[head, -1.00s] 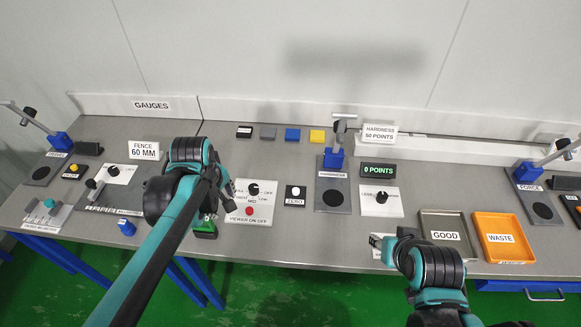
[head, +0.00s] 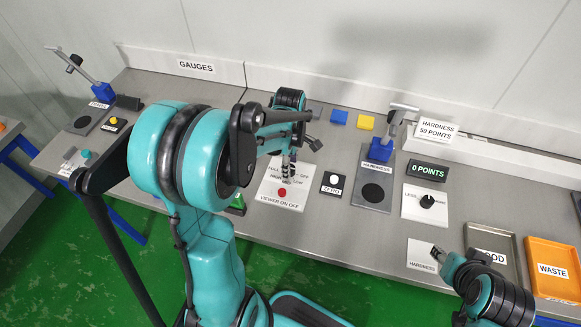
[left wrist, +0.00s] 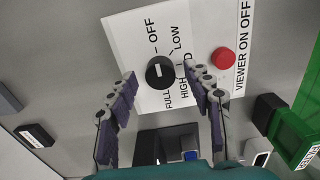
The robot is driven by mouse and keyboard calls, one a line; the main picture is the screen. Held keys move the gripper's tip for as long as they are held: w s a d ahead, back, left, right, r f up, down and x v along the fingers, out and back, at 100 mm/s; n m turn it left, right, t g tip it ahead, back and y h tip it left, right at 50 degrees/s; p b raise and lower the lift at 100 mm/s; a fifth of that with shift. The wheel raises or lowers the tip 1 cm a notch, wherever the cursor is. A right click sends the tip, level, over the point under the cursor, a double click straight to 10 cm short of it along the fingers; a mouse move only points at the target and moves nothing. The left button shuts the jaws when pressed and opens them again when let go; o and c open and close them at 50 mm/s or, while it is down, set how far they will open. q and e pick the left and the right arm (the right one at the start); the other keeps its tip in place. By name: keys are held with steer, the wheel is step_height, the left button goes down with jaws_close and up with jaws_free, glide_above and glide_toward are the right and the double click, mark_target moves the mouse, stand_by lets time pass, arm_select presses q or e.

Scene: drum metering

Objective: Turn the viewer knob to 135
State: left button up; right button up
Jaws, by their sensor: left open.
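The viewer knob (left wrist: 160,72) is a round black knob with a small pale mark, on a white panel (left wrist: 133,42) printed OFF, LOW, HIGH and FULL. A red button (left wrist: 222,58) marked VIEWER ON OFF sits beside it. My left gripper (left wrist: 163,78) is open, its two fingers on either side of the knob in the picture; I cannot tell if they touch it. In the head view my left gripper (head: 289,168) is over the panel and hides the knob. My right gripper (head: 440,256) is at the hardness label plate; its finger opening is unclear.
A green device (left wrist: 298,135) stands near the viewer panel. The ZERO button (head: 332,182), the hardness stand (head: 374,192) and a black knob panel (head: 424,203) lie to the right. The GOOD tray (head: 492,236) and orange WASTE tray (head: 553,250) are at far right.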

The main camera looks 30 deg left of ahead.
arm_select(q)
steer(key=shift+f, duration=0.25)
steer(key=shift+c, duration=0.3)
steer(key=c, duration=1.1)
